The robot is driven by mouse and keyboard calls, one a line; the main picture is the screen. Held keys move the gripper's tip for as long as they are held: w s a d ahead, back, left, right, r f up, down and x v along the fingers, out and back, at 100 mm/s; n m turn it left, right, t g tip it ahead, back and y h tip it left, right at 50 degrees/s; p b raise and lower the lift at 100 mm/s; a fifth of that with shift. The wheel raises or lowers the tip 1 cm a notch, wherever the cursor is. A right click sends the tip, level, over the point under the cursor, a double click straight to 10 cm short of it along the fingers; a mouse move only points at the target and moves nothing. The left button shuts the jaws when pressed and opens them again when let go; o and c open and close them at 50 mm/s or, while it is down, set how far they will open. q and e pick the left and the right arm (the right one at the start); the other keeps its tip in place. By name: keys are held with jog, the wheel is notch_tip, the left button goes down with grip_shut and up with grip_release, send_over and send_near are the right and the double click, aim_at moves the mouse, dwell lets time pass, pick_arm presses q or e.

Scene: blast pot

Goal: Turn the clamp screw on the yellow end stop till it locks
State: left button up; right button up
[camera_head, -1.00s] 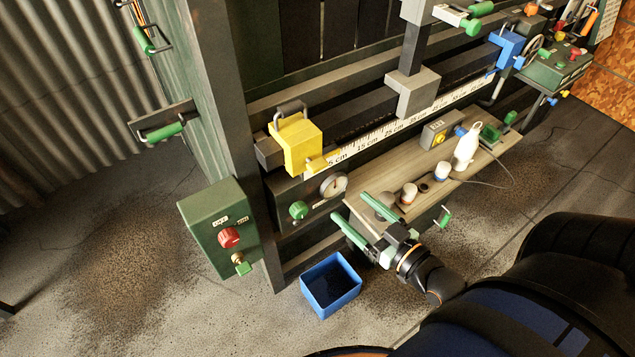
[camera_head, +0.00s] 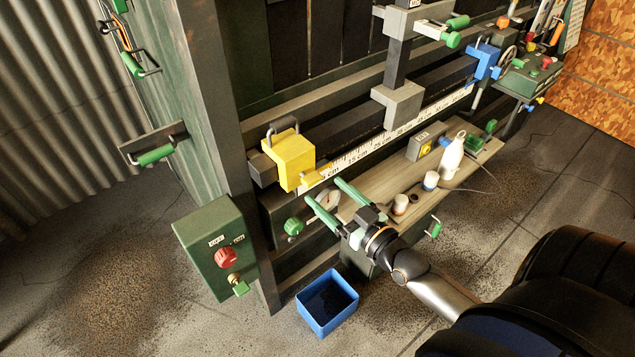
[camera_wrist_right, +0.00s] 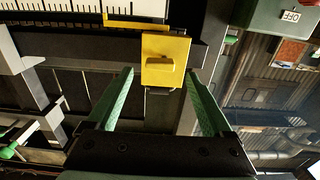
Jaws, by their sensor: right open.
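The yellow end stop (camera_head: 290,163) sits on the rail beside the ruler scale, at the scale's near end. In the right wrist view the yellow end stop (camera_wrist_right: 153,72) shows ahead with a raised yellow bar (camera_wrist_right: 166,64) on its face, which looks like the clamp screw. My right gripper (camera_head: 323,190) is open and empty, with its green fingers pointing at the end stop from the front right. In the wrist view the fingertips flank the block, with no contact visible. My left gripper is out of view.
A wooden shelf (camera_head: 382,192) with cups and a white bottle (camera_head: 453,157) lies right of my gripper. A green control box (camera_head: 214,252) with a red knob stands at lower left. A blue bin (camera_head: 329,312) is on the floor below. A grey metal loop (camera_head: 282,133) rises behind the end stop.

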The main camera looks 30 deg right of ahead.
aim_at(316, 182)
jog(key=shift+w+a, duration=0.2)
jog(key=shift+w, duration=2)
jog(key=shift+c, duration=0.4)
grip_shut()
